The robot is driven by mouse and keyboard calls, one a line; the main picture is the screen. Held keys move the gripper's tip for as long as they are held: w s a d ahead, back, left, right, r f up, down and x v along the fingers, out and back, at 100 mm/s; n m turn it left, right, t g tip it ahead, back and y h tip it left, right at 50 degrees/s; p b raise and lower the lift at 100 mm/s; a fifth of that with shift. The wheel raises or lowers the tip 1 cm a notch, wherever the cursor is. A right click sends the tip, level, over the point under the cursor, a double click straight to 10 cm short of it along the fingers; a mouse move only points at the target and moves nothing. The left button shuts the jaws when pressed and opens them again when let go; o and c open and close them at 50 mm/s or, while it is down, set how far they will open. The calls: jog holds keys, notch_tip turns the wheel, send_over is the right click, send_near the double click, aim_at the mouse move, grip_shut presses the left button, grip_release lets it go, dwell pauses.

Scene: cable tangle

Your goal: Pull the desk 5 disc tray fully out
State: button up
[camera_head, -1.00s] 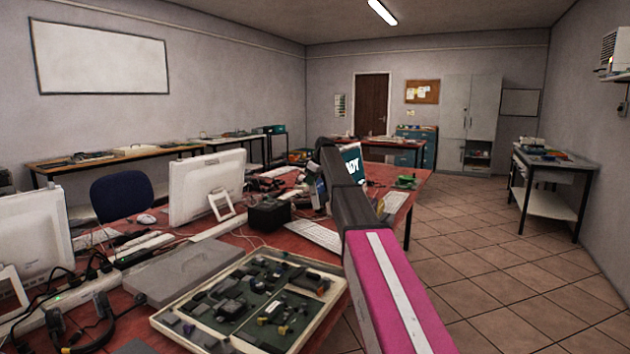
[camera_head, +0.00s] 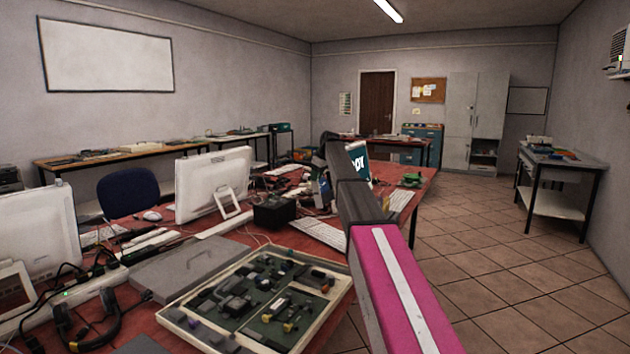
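My arm reaches forward from the lower right, pink with a white stripe and then dark grey. My gripper (camera_head: 322,190) is at its far end, small and partly hidden behind the arm, over the red desk; whether its fingers are open or shut does not show. I cannot make out a disc tray in this view. A teal-screened device (camera_head: 358,160) stands just behind the arm, partly covered by it. A black box (camera_head: 273,212) sits on the desk left of my gripper. I cannot tell which desk is desk 5.
The red desk (camera_head: 165,318) is crowded. A tray of parts (camera_head: 335,283), a grey closed case (camera_head: 195,268), headphones (camera_head: 88,325), white monitors (camera_head: 205,183) and a keyboard (camera_head: 320,234) lie on it. A blue chair (camera_head: 128,190) is behind. The tiled floor (camera_head: 490,250) at right is clear.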

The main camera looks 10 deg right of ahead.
jog(key=v, duration=0.9)
